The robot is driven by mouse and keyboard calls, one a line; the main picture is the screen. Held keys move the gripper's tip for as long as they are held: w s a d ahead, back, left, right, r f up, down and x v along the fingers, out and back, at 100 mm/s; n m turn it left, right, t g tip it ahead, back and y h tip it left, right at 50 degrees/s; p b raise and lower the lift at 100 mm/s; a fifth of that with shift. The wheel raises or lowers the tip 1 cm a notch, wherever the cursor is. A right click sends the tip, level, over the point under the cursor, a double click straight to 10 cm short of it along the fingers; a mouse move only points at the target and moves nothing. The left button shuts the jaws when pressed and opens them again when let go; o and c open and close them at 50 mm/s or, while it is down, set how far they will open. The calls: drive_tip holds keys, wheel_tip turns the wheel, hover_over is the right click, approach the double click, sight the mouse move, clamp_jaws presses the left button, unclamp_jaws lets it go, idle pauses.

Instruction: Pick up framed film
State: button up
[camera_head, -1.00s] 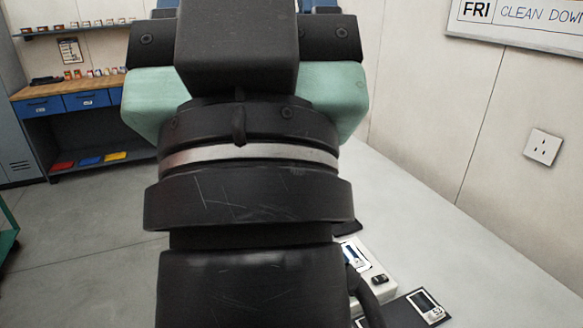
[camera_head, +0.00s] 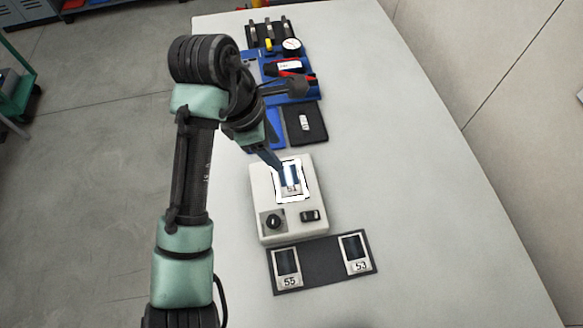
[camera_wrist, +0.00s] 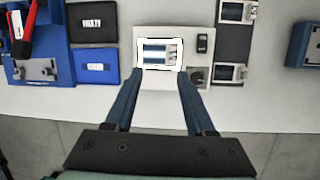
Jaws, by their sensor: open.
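A framed film marked 51 (camera_head: 291,188) lies on the lit window of a white light box (camera_head: 262,205); it also shows in the wrist view (camera_wrist: 160,54), between and just beyond my fingertips. Two more framed films, marked 55 (camera_head: 287,268) and 53 (camera_head: 355,253), lie at opposite ends of a dark mat (camera_head: 322,264) in front of the box. My gripper (camera_wrist: 160,74) is open and empty, with its fingers pointing at the lit film. In the head view, the fingers partly cover that film. I cannot tell whether they touch it.
The light box has a round knob (camera_head: 273,221) and a black switch (camera_head: 310,216). Behind it on the bench are a black pad (camera_head: 304,123), a blue tray with tools (camera_head: 311,90) and a black rack (camera_head: 256,38).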

wheel_tip(320, 180, down, 2)
drive_tip(key=s, duration=0.2)
drive_tip(key=b, duration=0.5)
hover_over(292, 188)
drive_tip(key=a, duration=0.3)
drive_tip(key=shift+n+g, duration=0.4)
drive_tip(key=x, duration=0.3)
drive_tip(key=a+x, duration=0.1)
drive_tip(key=x, duration=0.1)
drive_tip(key=shift+s+d+f, duration=0.1)
drive_tip(key=shift+s+f, duration=0.25)
drive_tip(key=shift+f, duration=0.05)
drive_tip(key=shift+d+b+x, duration=0.15)
drive_tip(key=shift+x, duration=1.35)
drive_tip(key=shift+d+b+x, duration=0.15)
drive_tip(key=shift+x, duration=1.3)
drive_tip(key=shift+c, duration=0.3)
drive_tip(key=shift+r, duration=0.1)
clamp_jaws()
